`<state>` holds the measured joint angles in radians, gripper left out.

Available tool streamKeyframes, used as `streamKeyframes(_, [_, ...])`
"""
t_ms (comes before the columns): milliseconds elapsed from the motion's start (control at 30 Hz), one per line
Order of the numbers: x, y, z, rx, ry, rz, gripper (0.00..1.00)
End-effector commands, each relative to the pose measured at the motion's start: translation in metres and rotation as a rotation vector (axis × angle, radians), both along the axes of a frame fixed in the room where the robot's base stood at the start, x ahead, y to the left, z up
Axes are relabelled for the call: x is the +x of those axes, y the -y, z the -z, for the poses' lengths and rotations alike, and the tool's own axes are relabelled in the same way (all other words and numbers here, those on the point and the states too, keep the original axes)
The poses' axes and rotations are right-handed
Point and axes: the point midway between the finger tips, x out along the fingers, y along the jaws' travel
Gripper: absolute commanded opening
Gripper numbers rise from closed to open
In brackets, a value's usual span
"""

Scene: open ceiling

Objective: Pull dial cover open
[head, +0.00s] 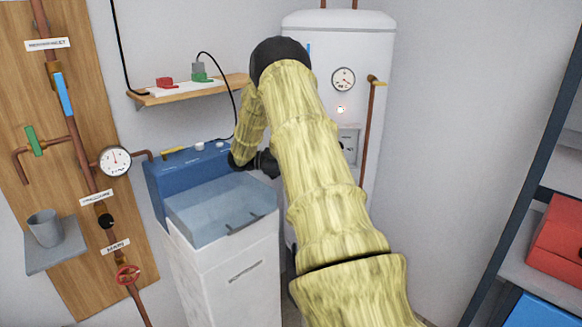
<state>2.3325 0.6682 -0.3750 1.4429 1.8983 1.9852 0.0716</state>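A pale grey panel (349,146) on the front of the white water heater (375,50) looks like the dial cover. Its left part is hidden behind my arm, and I cannot tell whether it is shut or ajar. My arm, in a yellowish sleeve, rises from the bottom right and bends down at a dark joint. My gripper (262,163) is the dark shape at the back right of the blue-topped washer, left of the panel and apart from it in the picture. Its fingers are too small and partly hidden to read.
The white washer (225,275) with its blue top stands left of my arm. A small wooden shelf (190,92) is behind it. A copper pipe (369,130) runs beside the panel. A dark rack with a red box (560,240) is at the right.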

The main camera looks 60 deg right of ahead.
Motion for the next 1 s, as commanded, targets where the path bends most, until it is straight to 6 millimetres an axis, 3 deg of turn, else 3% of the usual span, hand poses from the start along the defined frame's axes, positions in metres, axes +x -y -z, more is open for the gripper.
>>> streamKeyframes(500, [-0.0063, 0.0044, 0.0007, 0.0, -0.002, 0.027, 0.0])
streamKeyframes(533, [-0.0062, 0.0043, 0.0006, 0.0, -0.002, 0.027, 0.3])
streamKeyframes(633, [-0.0055, 0.004, 0.0005, 0.0, -0.002, 0.027, 0.49])
streamKeyframes(1000, [-0.0037, 0.0032, -0.0018, 0.0, 0.0, 0.023, 0.51])
